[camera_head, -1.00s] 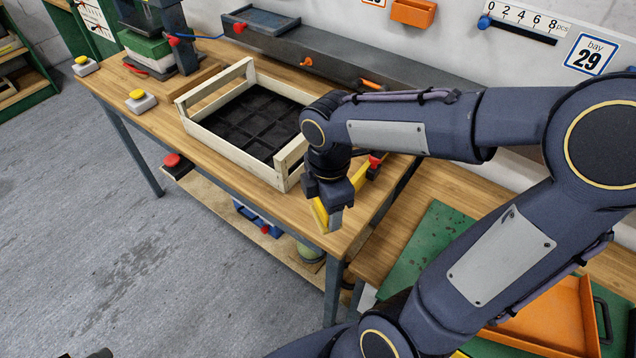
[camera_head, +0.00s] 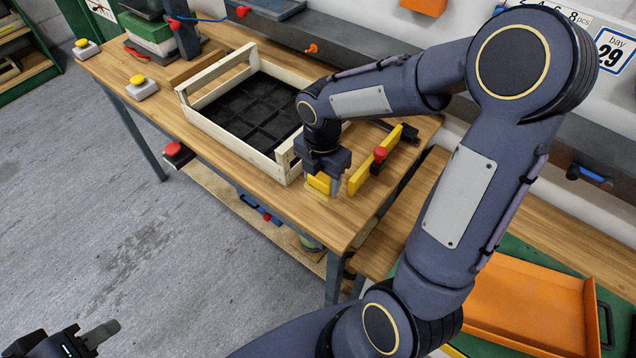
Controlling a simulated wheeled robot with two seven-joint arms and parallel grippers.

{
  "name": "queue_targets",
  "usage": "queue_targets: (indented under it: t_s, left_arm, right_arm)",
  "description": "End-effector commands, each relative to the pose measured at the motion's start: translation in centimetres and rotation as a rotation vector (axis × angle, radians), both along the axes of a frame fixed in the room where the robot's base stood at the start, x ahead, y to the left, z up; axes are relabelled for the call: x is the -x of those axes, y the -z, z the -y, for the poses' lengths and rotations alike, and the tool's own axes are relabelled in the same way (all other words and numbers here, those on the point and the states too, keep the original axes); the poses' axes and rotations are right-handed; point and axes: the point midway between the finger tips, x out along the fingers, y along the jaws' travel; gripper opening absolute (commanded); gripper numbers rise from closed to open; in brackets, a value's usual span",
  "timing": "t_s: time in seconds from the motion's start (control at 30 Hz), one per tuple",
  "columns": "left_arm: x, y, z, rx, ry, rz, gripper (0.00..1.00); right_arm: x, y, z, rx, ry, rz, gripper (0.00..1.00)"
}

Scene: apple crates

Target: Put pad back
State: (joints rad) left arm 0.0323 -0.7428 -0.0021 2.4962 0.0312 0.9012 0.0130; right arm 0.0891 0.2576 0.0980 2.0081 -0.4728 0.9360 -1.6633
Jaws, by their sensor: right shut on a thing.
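My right gripper (camera_head: 326,187) points down at the table's front right corner, beside the crate. It is shut on a small yellow piece (camera_head: 318,184), partly hidden by the jaws; I cannot tell for sure whether this is the pad. The pale wooden crate (camera_head: 232,137) stands on the table, with a black gridded insert (camera_head: 250,108) inside and no apples visible. A yellow bar (camera_head: 361,177) with a red knob (camera_head: 380,153) stands just right of the gripper. My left gripper (camera_head: 75,343) is at the bottom left, away from the table and partly cut off; its opening is unclear.
The wooden table (camera_head: 215,172) has bare room in front of the crate. Two yellow-topped buttons (camera_head: 138,82) (camera_head: 86,44) stand at left, and a red button (camera_head: 173,151) sits at the front edge. An orange tray (camera_head: 530,305) lies lower right. My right arm hides part of the back.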

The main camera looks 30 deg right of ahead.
Motion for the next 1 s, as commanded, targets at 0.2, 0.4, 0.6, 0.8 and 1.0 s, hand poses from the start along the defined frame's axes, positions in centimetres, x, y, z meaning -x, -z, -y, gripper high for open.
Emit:
queue_targets:
  t_s: [0.2, 0.4, 0.6, 0.8, 1.0]
  left_arm:
    - [0.0, -0.1, 0.0, 0.0, 0.0, 0.0, 0.35]
    - [0.0, 0.1, 0.0, 0.0, 0.0, 0.0, 0.35]
    - [0.0, 0.1, 0.0, 0.0, 0.0, 0.0, 0.35]
    - [0.0, 0.2, 0.0, 0.0, 0.0, 0.0, 0.35]
    - [0.0, 0.3, 0.0, 0.0, 0.0, 0.0, 0.35]
  right_arm:
    - [-1.4, 1.7, 0.1, -0.001, 0.001, -0.001, 0.38]
    - [-1.8, 4.4, 0.1, 0.0, 0.0, -0.003, 0.38]
    - [-1.8, 5.3, 0.1, 0.0, 0.001, 0.0, 0.38]
    - [-1.8, 5.4, 0.1, 0.0, 0.001, 0.0, 0.38]
    - [-1.8, 5.5, 0.1, 0.0, 0.001, 0.0, 0.7]
